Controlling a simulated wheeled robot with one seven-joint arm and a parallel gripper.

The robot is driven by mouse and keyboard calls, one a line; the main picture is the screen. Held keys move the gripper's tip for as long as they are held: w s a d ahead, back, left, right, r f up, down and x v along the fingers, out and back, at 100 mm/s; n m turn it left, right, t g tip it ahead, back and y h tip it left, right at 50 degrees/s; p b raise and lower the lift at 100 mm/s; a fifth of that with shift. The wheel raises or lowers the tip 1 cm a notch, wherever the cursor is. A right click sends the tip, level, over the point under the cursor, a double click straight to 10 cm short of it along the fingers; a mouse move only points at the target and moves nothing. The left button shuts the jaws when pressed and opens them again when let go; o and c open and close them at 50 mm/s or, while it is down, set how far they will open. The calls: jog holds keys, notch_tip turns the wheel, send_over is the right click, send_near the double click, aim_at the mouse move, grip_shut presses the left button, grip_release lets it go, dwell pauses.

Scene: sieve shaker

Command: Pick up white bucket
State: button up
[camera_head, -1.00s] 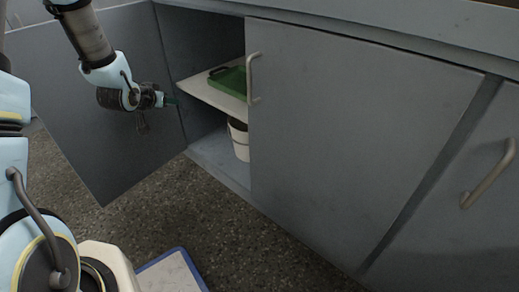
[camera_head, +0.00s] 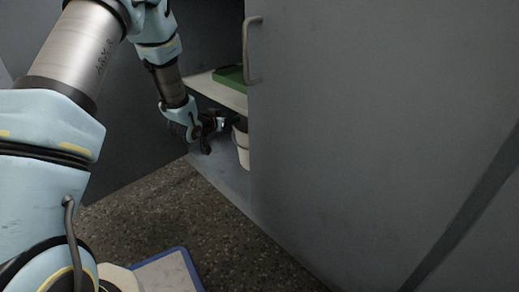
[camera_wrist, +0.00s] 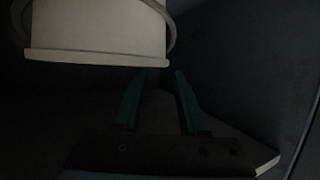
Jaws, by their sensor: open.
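The white bucket (camera_head: 243,158) stands on the cabinet floor below the shelf, its right side hidden by the grey door. In the head view my gripper (camera_head: 228,122) is inside the cabinet, just left of the bucket's upper part; whether they touch is unclear. In the dark wrist view the pale bucket (camera_wrist: 97,25) fills the upper left, with a wide band and a curved handle. My gripper's two green fingers (camera_wrist: 162,75) are spread with nothing seen between them, and the bucket lies beyond their tips.
A pale shelf (camera_head: 215,90) with a green tray (camera_head: 232,75) is close above my gripper. A grey door with a handle (camera_head: 248,50) covers the cabinet to the right. The opened door (camera_head: 120,150) stands at left.

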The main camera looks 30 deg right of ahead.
aim_at(241, 128)
jog(key=b+x, duration=0.3)
jog(key=x, duration=0.1)
jog(key=shift+w+f+b, duration=0.1)
jog(key=shift+f+b, duration=0.25)
jog(key=shift+f, duration=0.05)
jog(key=shift+w+d, duration=0.3)
jog(key=shift+d, duration=0.1)
grip_shut()
jog(key=shift+s+f, duration=0.1)
dwell(0.7)
